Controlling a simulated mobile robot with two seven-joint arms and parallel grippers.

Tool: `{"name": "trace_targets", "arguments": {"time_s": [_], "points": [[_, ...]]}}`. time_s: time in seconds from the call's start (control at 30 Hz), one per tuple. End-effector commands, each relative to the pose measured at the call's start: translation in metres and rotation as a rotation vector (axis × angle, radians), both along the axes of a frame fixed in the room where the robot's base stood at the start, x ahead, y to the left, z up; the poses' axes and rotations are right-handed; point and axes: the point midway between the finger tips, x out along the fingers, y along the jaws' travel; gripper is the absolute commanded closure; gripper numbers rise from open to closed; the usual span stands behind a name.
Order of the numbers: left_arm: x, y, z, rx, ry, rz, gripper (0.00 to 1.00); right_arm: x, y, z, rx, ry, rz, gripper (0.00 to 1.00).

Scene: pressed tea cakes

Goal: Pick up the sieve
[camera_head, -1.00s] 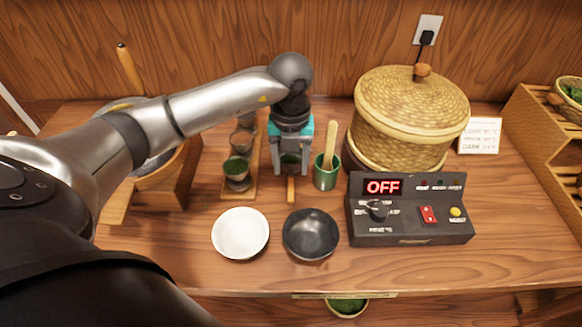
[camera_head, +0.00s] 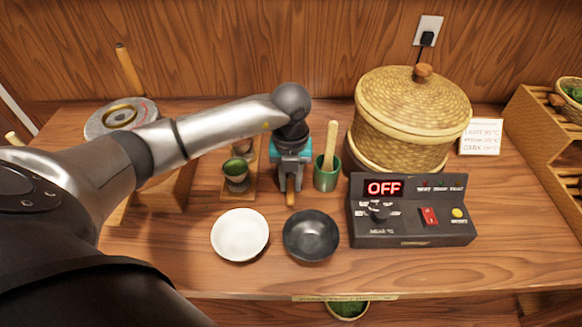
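The sieve shows only as a short wooden handle (camera_head: 291,199) behind the two bowls. Its head is hidden under my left gripper. My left gripper (camera_head: 290,185), with a teal and grey body, points down over the handle with its fingers at either side of it. The fingers look close to the handle, but I cannot tell whether they press on it. The handle appears low, near the table top. My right gripper is not in view.
A green cup (camera_head: 327,180) with a wooden stick stands close right of the gripper. A small cup (camera_head: 236,172) stands left. A white bowl (camera_head: 240,235) and black bowl (camera_head: 311,236) are in front. A control box (camera_head: 412,228) and lidded basket (camera_head: 408,125) stand right.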

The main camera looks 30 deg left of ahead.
Motion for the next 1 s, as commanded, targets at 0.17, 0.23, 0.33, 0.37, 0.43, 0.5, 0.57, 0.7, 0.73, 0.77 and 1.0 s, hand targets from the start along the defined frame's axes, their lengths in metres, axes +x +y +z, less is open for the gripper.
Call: {"name": "trace_targets", "arguments": {"time_s": [0.17,0.23,0.33,0.37,0.43,0.5,0.57,0.7,0.73,0.77,1.0], "points": [[0.0,0.0,0.0,0.0,0.0,0.0,0.95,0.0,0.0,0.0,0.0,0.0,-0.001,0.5],[0.0,0.0,0.0,0.0,0.0,0.0,1.0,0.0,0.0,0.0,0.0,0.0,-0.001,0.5],[0.0,0.0,0.0,0.001,-0.001,0.0,1.0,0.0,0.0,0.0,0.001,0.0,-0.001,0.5],[0.0,0.0,0.0,0.001,-0.001,0.0,1.0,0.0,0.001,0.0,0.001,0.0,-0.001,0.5],[0.0,0.0,0.0,0.001,-0.001,0.0,1.0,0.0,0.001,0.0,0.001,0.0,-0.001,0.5],[0.0,0.0,0.001,0.001,-0.001,0.0,1.0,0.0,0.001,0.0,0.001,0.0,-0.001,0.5],[0.0,0.0,0.001,0.001,-0.001,0.0,1.0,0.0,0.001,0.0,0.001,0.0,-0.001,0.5],[0.0,0.0,0.002,0.0,-0.001,0.0,1.0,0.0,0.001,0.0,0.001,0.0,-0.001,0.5],[0.001,0.0,0.002,0.0,-0.002,0.0,1.0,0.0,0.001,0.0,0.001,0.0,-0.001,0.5],[0.001,0.0,0.004,0.0,-0.002,0.0,1.0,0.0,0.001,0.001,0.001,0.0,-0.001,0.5],[0.001,0.001,0.031,0.001,-0.005,0.0,1.0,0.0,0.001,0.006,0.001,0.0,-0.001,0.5]]}}
